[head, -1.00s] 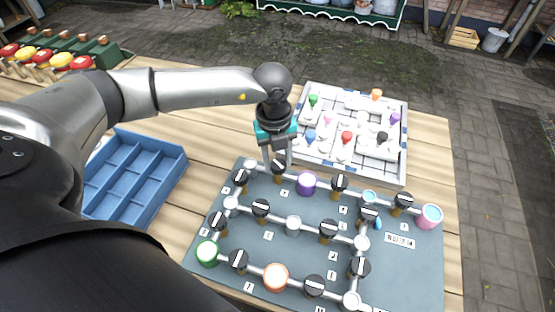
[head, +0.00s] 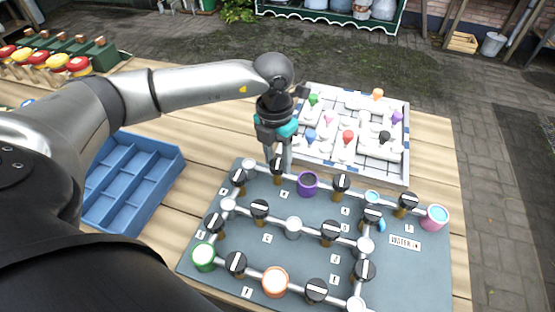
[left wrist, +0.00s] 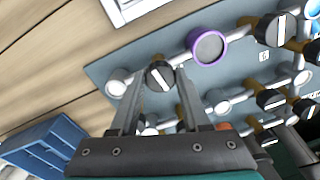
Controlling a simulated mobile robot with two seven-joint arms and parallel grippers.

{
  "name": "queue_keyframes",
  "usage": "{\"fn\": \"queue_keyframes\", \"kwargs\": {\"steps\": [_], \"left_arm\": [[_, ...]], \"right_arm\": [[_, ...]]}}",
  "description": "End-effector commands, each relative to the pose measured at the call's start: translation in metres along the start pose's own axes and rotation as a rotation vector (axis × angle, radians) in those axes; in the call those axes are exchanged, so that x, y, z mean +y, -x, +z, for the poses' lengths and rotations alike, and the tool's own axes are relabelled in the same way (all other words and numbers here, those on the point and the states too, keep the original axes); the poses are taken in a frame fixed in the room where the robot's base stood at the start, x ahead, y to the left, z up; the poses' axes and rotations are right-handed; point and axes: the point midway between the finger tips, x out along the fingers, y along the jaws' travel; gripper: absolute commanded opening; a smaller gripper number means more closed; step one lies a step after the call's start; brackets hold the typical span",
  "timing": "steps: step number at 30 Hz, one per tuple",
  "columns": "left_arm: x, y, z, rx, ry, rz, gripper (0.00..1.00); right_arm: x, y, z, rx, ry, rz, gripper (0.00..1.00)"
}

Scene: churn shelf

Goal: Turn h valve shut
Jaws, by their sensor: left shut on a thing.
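The grey valve board (head: 420,275) lies on the wooden table, with pipes and several black knobs that carry white stripes. My left gripper (head: 280,160) points down at the knob (head: 280,168) on the top pipe, between the white cap and the purple ring (head: 307,184). In the left wrist view the fingers (left wrist: 158,88) stand on either side of this knob (left wrist: 160,75) and are shut on it; its white stripe runs diagonally. The letter labels are too small to tell which valve is h. My right gripper is not in view.
A white tray (head: 403,172) with coloured pieces lies just behind the board. A blue compartment box (head: 165,185) stands to the left. Neighbouring knobs, such as one (head: 238,177) to the left, stand close to the gripper.

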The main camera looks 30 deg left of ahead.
Motion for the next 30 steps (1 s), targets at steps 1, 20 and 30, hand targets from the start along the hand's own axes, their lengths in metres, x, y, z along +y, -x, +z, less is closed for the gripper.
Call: {"fn": "queue_keyframes", "kwargs": {"steps": [1,20,30], "left_arm": [[-0.0002,-0.0002,0.0007,-0.001,-0.028,0.0,0.0],[-0.0006,0.001,0.0008,0.006,-0.162,-0.001,0.0],[-0.0006,0.0009,0.0008,0.005,-0.161,0.0,0.6]], "right_arm": [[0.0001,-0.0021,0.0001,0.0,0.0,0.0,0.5],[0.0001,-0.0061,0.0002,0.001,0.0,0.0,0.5],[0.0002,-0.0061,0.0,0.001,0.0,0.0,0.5]]}}
